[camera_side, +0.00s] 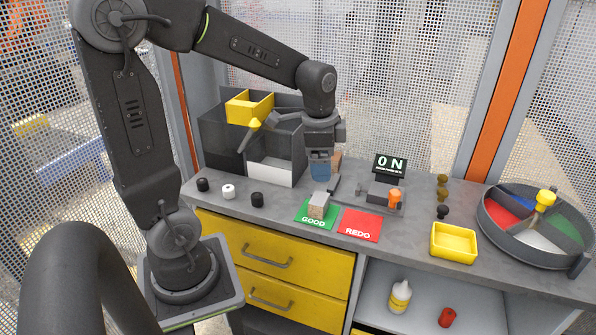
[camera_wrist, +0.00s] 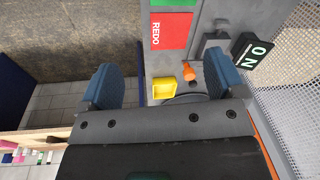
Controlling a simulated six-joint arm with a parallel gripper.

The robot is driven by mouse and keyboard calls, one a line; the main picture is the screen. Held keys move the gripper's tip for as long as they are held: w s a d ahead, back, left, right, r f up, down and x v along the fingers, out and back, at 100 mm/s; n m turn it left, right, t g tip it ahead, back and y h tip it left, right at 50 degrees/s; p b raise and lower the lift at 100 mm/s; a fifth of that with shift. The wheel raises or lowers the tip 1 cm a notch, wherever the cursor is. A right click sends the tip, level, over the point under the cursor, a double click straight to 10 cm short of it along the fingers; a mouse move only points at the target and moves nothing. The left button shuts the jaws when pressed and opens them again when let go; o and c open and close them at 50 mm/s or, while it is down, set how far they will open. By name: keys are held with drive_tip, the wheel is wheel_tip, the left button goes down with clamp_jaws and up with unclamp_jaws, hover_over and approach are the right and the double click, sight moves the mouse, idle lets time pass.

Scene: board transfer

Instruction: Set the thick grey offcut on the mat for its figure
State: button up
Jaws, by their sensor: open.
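A thick greyish block (camera_side: 319,205), which looks like the offcut, stands on the green GOOD mat (camera_side: 303,214). The red REDO mat (camera_side: 360,225) lies bare just right of it. A small display (camera_side: 390,164) behind a grey device (camera_side: 384,191) reads "0 N". My gripper (camera_side: 320,178) is above and behind the block, apart from it. In the wrist view its blue fingers (camera_wrist: 162,85) are spread with nothing between them. That view shows the REDO mat (camera_wrist: 168,30) and an edge of the GOOD mat (camera_wrist: 173,2), but not the block.
A dark divided bin (camera_side: 221,143) with a yellow tray (camera_side: 250,106) stands behind left. Black and white knobs (camera_side: 228,191) line the left front. An orange-topped piece (camera_side: 396,196), a yellow tray (camera_side: 453,257) and a round divided tray (camera_side: 487,232) are at right.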

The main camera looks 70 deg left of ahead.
drive_tip(key=s+d+r+n+t, duration=0.4)
drive_tip(key=s+d+r+n, duration=0.1)
drive_tip(key=s+d, duration=0.5)
drive_tip(key=shift+s+d+n, duration=0.15)
drive_tip(key=shift+s+n, duration=0.55)
drive_tip(key=shift+s, duration=0.05)
